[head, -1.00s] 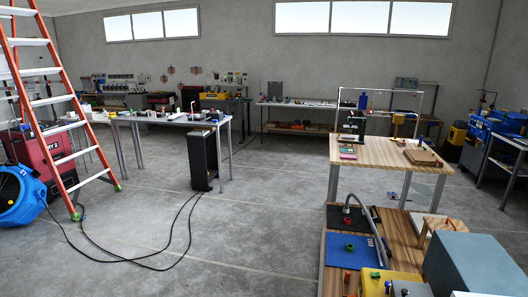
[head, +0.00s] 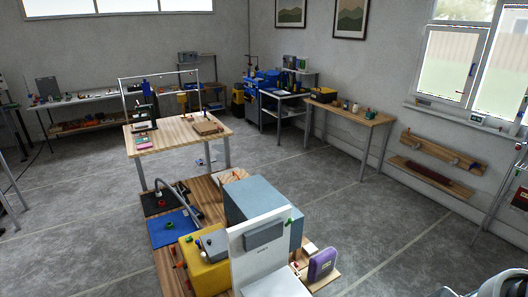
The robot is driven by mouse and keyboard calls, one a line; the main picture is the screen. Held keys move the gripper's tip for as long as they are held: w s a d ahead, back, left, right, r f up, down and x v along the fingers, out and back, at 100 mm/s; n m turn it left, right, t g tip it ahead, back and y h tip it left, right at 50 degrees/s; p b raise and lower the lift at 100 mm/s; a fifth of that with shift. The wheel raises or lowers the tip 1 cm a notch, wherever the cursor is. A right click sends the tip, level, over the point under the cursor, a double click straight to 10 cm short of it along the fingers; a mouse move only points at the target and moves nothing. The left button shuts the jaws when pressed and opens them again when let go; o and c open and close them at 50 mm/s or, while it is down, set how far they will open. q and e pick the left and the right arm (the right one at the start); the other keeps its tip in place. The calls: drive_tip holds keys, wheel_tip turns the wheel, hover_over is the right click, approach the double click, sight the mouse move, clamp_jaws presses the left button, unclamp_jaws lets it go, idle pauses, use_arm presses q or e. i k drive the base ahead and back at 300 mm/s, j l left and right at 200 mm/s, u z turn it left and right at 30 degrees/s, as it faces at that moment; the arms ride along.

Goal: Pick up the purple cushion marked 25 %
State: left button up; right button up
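A small purple block-like thing (head: 322,264) stands upright near the bottom of the head view, right of centre. It looks like the purple cushion, but I cannot read any 25 % mark on it. It stands on a light wooden board (head: 326,284) beside a white machine. Neither of my grippers is in view.
The white machine (head: 262,262), a large grey-blue box (head: 263,205) and a yellow unit (head: 203,272) crowd the near bench left of the purple thing. A wooden table (head: 170,140) stands behind. Open concrete floor (head: 395,235) lies to the right.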

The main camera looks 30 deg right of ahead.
sight(322, 263)
drive_tip(key=k+l+z, duration=1)
drive_tip(key=i+l+u, duration=0.75)
drive_tip(key=i+l, duration=0.15)
drive_tip(key=i+l+u, duration=0.4)
drive_tip(key=l, duration=0.4)
drive_tip(key=i+l+u, duration=0.2)
drive_tip(key=l+u, duration=0.15)
drive_tip(key=l, duration=0.35)
drive_tip(key=i+l+u, duration=0.15)
drive_tip(key=l+u, duration=0.25)
drive_tip(key=l, duration=0.4)
drive_tip(key=l+u, duration=0.35)
drive_tip(key=l, duration=0.5)
drive_tip(key=k+l+u, duration=0.1)
drive_tip(key=l+u, duration=0.3)
drive_tip(key=l, duration=0.45)
